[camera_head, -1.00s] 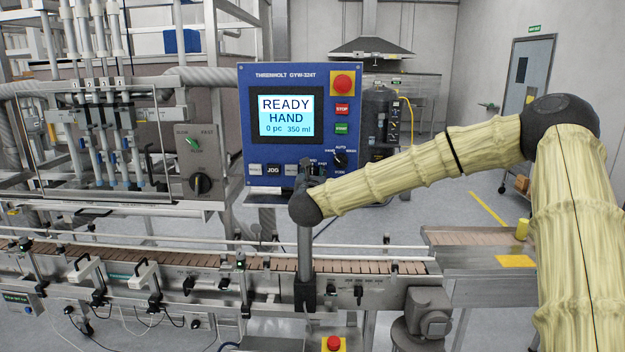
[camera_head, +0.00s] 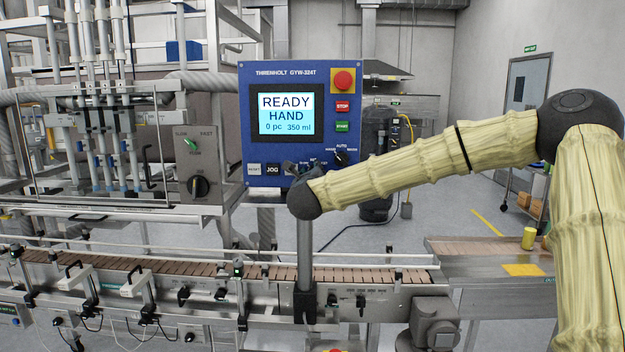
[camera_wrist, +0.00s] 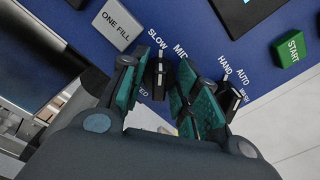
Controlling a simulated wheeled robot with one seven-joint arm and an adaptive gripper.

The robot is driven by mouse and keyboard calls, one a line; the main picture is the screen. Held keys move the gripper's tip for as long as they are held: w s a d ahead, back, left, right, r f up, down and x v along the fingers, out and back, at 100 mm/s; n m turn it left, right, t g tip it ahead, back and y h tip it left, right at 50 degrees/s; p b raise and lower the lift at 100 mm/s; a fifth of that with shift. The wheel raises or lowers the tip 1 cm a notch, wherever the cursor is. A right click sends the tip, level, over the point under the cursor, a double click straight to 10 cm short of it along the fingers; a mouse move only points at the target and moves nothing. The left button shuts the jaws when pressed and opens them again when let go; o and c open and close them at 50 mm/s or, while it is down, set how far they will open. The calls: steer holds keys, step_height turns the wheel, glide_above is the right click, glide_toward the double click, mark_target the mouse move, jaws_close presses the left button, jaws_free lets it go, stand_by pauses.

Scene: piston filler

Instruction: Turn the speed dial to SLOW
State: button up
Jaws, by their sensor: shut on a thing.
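The speed dial (camera_wrist: 160,70) is a small black knob with a white mark on the blue panel, below the SLOW and MID labels in the wrist view. Its white mark lies nearer SLOW than MID, though the exact setting is hard to tell. My gripper (camera_wrist: 165,82) has its teal-padded fingers on both sides of the dial and is shut on it. In the head view my gripper (camera_head: 301,169) is at the panel's lower edge and hides the dial.
The mode selector (camera_wrist: 235,100) stands close to the right finger. The ONE FILL button (camera_wrist: 115,24) is at upper left, and the green START button (camera_wrist: 292,50) at right. In the head view the panel screen (camera_head: 286,113) reads READY HAND. A conveyor (camera_head: 200,270) runs below.

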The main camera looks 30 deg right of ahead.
steer(key=shift+n, duration=0.3)
steer(key=o, duration=1)
steer(key=shift+s, duration=0.1)
steer(key=v, duration=1.1)
steer(key=shift+s+a, duration=0.15)
steer(key=shift+s, duration=0.2)
